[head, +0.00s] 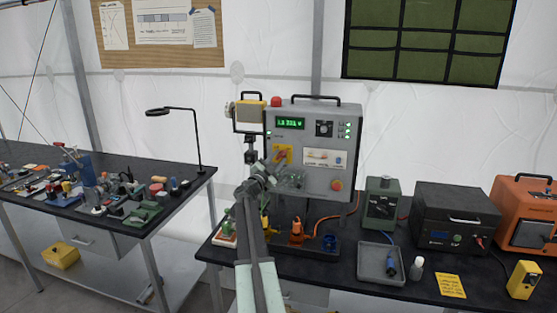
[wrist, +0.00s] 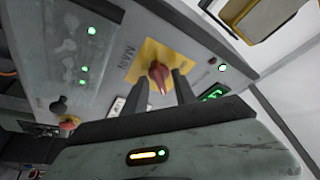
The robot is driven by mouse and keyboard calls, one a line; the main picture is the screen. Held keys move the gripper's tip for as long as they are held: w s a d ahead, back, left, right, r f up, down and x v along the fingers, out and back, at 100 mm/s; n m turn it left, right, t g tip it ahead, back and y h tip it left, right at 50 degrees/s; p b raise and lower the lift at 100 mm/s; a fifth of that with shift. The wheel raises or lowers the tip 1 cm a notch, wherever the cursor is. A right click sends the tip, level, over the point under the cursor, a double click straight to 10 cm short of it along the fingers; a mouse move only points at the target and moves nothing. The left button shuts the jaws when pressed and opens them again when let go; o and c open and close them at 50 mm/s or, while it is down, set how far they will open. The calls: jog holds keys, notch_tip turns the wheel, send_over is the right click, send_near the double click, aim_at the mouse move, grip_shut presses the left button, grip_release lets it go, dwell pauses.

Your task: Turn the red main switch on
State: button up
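The red main switch (head: 282,155) is a red rotary handle on a yellow plate, on the front of a grey control box (head: 316,120). In the wrist view the red handle (wrist: 157,73) stands out from its yellow plate (wrist: 143,58), close ahead of my fingers. My gripper (head: 270,168) is just below the switch in the head view. In the wrist view my gripper (wrist: 160,84) has its two dark fingers apart, one to each side of the handle. I see no clear contact with it. The fingers partly hide the plate.
The box also carries a green display (head: 290,123), a red push button (head: 337,184) and green lamps. Orange and blue connectors stand below it. A grey tray (head: 367,276), green device (head: 381,203) and black unit (head: 452,217) stand to the right.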

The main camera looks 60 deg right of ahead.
jog(key=b+v, duration=0.1)
jog(key=v, duration=0.6)
jog(key=shift+a+b, duration=0.2)
jog(key=shift+b, duration=0.2)
jog(key=shift+f, duration=0.1)
